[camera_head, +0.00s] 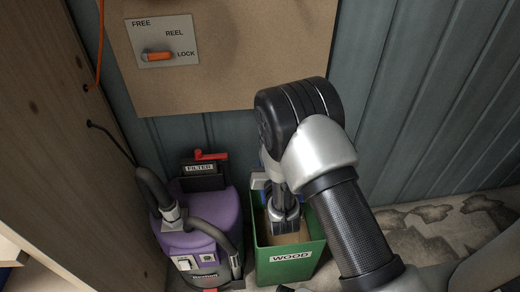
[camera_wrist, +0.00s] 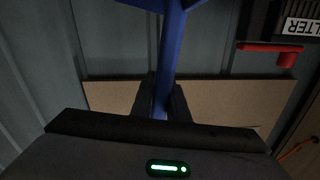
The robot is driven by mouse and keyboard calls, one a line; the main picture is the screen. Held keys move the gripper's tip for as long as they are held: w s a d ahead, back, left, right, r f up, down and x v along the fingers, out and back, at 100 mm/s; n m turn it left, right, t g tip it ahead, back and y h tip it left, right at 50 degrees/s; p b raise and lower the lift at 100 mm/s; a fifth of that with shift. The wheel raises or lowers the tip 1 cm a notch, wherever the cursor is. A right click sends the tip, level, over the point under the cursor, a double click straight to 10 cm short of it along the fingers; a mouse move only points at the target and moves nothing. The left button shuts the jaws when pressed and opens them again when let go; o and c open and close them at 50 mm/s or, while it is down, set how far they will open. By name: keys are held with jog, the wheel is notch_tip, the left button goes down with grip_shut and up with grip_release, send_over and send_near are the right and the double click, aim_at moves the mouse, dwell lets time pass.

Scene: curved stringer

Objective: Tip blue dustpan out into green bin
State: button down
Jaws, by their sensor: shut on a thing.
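The green bin (camera_head: 262,262), labelled WOOD, stands on the floor at the lower middle of the head view. My gripper (camera_head: 284,219) points down over its opening. In the wrist view my gripper (camera_wrist: 160,103) is shut on the blue handle of the dustpan (camera_wrist: 172,50). The handle runs up to a wider blue part at the top edge of that view. In the head view only a small blue bit shows beside my wrist. The dustpan's pan and any load in it are hidden. Something tan shows inside the bin.
A purple vacuum (camera_head: 203,238) with a dark hose stands just left of the bin. A black FILTER box (camera_head: 202,176) with a red handle is behind it. A board with a FREE/REEL/LOCK switch plate (camera_head: 163,42) is on the wall. Patchy floor lies right.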

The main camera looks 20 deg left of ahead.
jog(key=w+d+r+m, duration=0.1)
jog(key=w+d+m, duration=0.7)
jog(key=d+m, duration=0.2)
jog(key=shift+d+r, duration=0.2)
jog(key=shift+d, duration=0.95)
dwell(0.6)
